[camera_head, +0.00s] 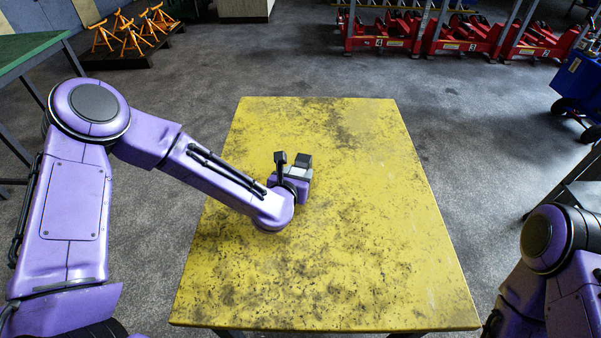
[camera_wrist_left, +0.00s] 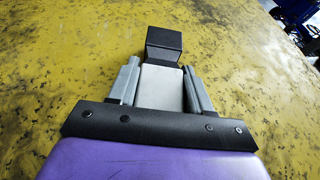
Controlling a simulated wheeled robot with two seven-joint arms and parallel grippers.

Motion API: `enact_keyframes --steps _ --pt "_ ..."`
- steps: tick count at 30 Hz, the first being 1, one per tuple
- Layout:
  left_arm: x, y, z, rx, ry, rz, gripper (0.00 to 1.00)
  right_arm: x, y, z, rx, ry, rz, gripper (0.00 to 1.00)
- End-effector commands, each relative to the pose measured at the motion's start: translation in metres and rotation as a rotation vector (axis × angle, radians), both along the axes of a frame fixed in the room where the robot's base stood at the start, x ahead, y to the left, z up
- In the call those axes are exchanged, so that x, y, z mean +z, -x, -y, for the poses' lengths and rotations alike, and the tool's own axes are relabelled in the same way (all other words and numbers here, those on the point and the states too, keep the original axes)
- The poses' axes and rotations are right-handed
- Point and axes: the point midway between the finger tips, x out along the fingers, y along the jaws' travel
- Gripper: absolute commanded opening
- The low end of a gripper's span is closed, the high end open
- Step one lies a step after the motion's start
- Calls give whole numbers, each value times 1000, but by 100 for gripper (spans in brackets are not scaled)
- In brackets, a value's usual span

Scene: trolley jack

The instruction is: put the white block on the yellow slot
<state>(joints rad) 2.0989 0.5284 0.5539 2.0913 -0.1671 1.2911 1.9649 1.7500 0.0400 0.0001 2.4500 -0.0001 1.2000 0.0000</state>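My left gripper (camera_head: 299,172) is over the middle of the yellow table. In the left wrist view its grey fingers (camera_wrist_left: 162,88) flank the white block (camera_wrist_left: 161,86), one close along each side, and appear shut on it. A black box-shaped piece (camera_wrist_left: 164,44) sits at the block's far end; it also shows in the head view (camera_head: 304,160). I cannot tell whether it is joined to the block. The block is mostly hidden by the gripper in the head view. No separate yellow slot can be made out. My right gripper is out of view.
The yellow, dark-stained table (camera_head: 350,250) is otherwise bare. A green table (camera_head: 25,50) and orange jack stands (camera_head: 130,35) are at the back left. Red trolley jacks (camera_head: 460,38) line the back right. A blue cart (camera_head: 580,85) stands at the right.

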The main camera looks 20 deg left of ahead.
Motion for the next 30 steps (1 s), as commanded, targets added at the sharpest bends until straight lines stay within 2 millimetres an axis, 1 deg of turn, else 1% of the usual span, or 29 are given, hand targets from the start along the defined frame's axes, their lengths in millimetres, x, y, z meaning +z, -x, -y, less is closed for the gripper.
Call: enact_keyframes --steps 1,2,11,16,19,23,28,30 --pt "0 0 0 0 0 0 3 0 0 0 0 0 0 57" --pt "0 0 0 0 0 0 0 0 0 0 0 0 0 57" --pt "4 -1 0 1 2 5 0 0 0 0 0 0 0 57" --pt "18 -1 0 2 2 7 0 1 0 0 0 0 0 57" --pt "35 -1 -1 2 3 8 0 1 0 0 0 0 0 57" --pt "59 20 -6 1 6 8 0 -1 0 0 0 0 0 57" --pt "95 48 -14 0 6 10 0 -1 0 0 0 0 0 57" --pt "101 65 -18 1 7 7 0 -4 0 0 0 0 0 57"
